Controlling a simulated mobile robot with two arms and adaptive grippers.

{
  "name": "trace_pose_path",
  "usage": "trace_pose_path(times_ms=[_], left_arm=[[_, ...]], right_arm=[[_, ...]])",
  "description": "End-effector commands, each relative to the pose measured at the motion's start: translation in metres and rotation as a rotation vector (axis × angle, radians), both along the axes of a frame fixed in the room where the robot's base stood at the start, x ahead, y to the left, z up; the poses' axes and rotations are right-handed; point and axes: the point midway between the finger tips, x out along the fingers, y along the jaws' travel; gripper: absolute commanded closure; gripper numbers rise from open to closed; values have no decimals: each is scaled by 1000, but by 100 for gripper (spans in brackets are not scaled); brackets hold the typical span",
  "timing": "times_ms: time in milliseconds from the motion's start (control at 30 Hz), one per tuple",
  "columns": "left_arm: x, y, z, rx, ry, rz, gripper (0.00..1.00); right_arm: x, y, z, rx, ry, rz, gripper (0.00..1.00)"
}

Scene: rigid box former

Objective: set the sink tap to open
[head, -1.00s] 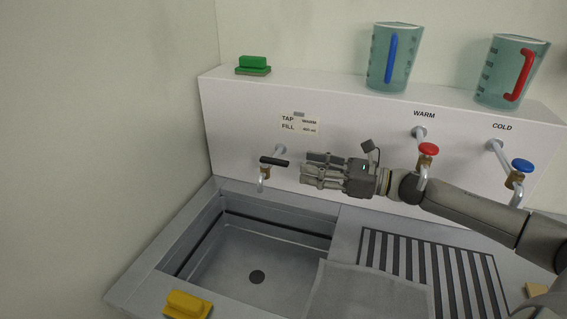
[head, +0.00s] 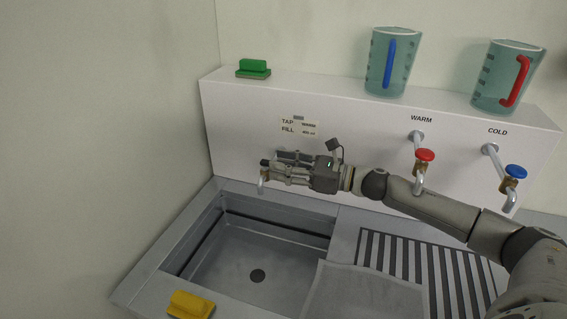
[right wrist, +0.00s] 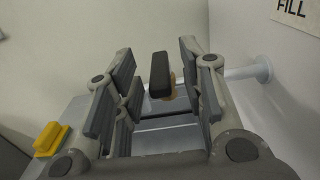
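The sink tap (head: 261,185) comes out of the white back panel over the left end of the sink. It has a black bar handle, largely hidden by my fingers in the head view. In the right wrist view the black handle (right wrist: 160,75) stands between my spread fingers, with a visible gap on both sides. My right gripper (head: 279,167) is open around the handle, coming from the right. The sink basin (head: 228,262) below is empty, with a dark drain. My left gripper is not in view.
A warm tap with a red knob (head: 425,155) and a cold tap with a blue knob (head: 516,172) stand near my right arm. Jugs (head: 392,65) (head: 507,80) and a green block (head: 253,67) sit on the ledge. A yellow block (head: 190,304) lies on the sink's front rim.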

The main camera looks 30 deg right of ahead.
Motion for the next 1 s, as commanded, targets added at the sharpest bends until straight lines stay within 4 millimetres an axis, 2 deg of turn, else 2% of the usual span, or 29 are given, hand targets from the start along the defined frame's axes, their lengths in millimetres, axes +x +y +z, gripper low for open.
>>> trace_pose_path(times_ms=[267,567,600,1000], left_arm=[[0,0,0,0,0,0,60],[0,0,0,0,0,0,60],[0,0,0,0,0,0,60],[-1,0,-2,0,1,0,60]], right_arm=[[1,1,0,0,0,0,62],[1,1,0,0,0,0,98],[1,1,0,0,0,0,100],[-2,4,-2,2,3,-54,100]])
